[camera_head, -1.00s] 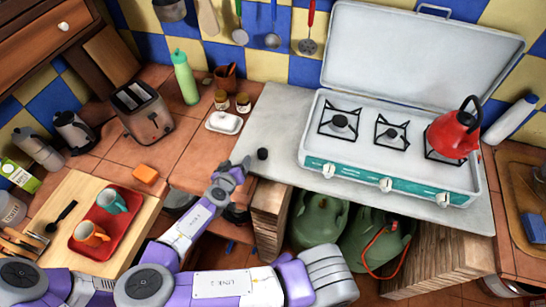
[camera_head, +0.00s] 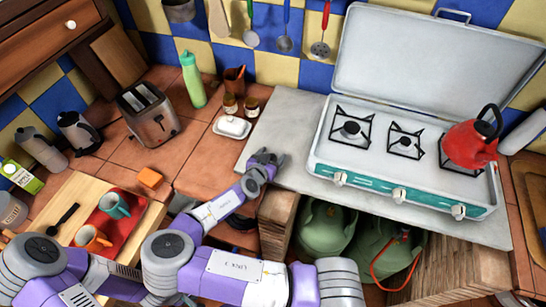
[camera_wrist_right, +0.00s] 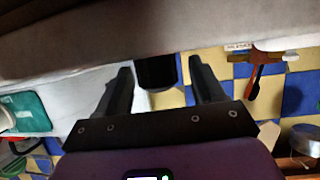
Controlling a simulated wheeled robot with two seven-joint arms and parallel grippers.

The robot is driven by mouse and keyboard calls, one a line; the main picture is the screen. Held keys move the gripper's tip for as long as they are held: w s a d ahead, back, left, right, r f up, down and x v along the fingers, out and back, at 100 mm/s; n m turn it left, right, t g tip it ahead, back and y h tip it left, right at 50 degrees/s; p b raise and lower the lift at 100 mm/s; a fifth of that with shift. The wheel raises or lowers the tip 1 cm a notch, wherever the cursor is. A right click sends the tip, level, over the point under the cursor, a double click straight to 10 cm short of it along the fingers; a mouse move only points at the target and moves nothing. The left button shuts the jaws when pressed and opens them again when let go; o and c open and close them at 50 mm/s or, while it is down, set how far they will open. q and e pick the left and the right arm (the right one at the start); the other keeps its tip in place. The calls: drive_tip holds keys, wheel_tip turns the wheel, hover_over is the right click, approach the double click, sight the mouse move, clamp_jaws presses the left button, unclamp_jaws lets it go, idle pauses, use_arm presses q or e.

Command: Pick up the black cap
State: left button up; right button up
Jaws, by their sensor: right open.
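The black cap (camera_wrist_right: 155,72) is a small dark cylinder. In the right wrist view it shows between the two fingers of my right gripper (camera_wrist_right: 161,68), with a gap to the right finger. In the head view my right gripper (camera_head: 270,157) is low at the left front part of the grey stove counter (camera_head: 272,125). Its dark fingers are open, and I cannot tell the cap apart from them there. My left gripper is not in view.
A white camping stove (camera_head: 400,155) with a red kettle (camera_head: 470,145) stands to the right. A white butter dish (camera_head: 232,127) and jars are behind the gripper. A toaster (camera_head: 150,113) and a red tray (camera_head: 128,232) are to the left.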

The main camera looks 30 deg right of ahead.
drive_tip(key=shift+s+a+r, duration=0.1)
drive_tip(key=shift+s, duration=0.05)
drive_tip(key=shift+c, duration=0.3)
drive_tip(key=shift+r, duration=0.1)
drive_tip(key=c, duration=1.1)
